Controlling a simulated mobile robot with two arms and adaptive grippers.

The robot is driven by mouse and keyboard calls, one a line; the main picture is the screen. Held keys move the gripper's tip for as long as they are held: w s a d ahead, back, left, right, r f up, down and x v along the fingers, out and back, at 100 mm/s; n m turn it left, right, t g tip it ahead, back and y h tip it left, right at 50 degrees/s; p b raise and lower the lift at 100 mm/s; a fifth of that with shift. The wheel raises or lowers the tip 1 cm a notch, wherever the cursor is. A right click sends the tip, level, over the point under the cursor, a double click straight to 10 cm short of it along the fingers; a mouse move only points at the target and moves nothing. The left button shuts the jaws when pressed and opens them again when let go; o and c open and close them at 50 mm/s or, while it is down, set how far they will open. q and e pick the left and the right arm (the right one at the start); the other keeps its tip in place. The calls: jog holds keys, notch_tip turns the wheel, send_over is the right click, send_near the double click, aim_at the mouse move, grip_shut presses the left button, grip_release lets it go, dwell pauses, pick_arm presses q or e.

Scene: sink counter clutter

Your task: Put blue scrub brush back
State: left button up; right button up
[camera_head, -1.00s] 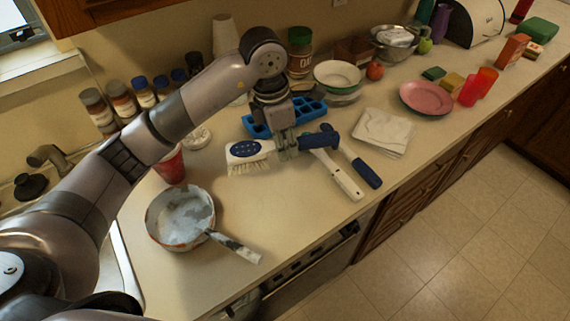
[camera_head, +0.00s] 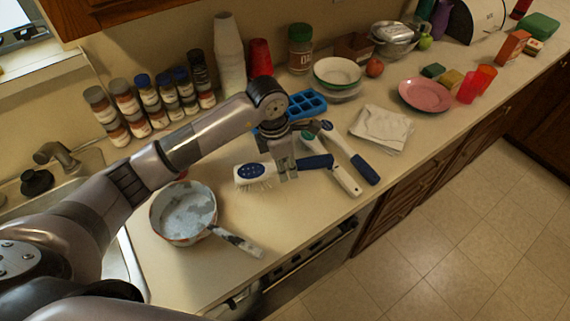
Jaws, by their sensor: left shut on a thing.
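The blue scrub brush (camera_head: 251,172) has a white head with a blue oval patch, pale bristles facing down, and a dark blue handle (camera_head: 317,161) pointing right. My left gripper (camera_head: 287,172) is shut on it between head and handle. The brush is level and seems held just above the counter; the exact gap is hard to tell. Two other long-handled tools lie just right of the gripper, one with a white handle (camera_head: 347,180) and one with a blue end (camera_head: 366,172). My right gripper is not in view.
A worn pan (camera_head: 183,210) stands front left, its handle pointing right. Behind are several spice jars (camera_head: 150,101), stacked cups (camera_head: 229,60) and a blue compartment tray (camera_head: 308,104). A folded cloth (camera_head: 381,127) and pink plate (camera_head: 425,95) lie right. The front counter is clear right of the pan.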

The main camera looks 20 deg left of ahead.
pick_arm(q)
jog(key=shift+f, duration=0.35)
jog(key=o, duration=1)
jog(key=shift+o, duration=0.2)
jog(key=shift+r, duration=0.25)
jog(key=shift+r+p, duration=0.4)
jog(key=shift+p, duration=0.1)
jog(key=shift+a+r+b, duration=0.15)
jog(key=shift+r+b, duration=0.3)
jog(key=shift+b, duration=0.3)
notch_tip(320, 180, up, 10)
jog(key=a+b, duration=0.1)
jog(key=b, duration=0.2)
jog(key=shift+s+a+r, duration=0.2)
jog(key=shift+s+r, duration=0.05)
jog(key=shift+s, duration=0.2)
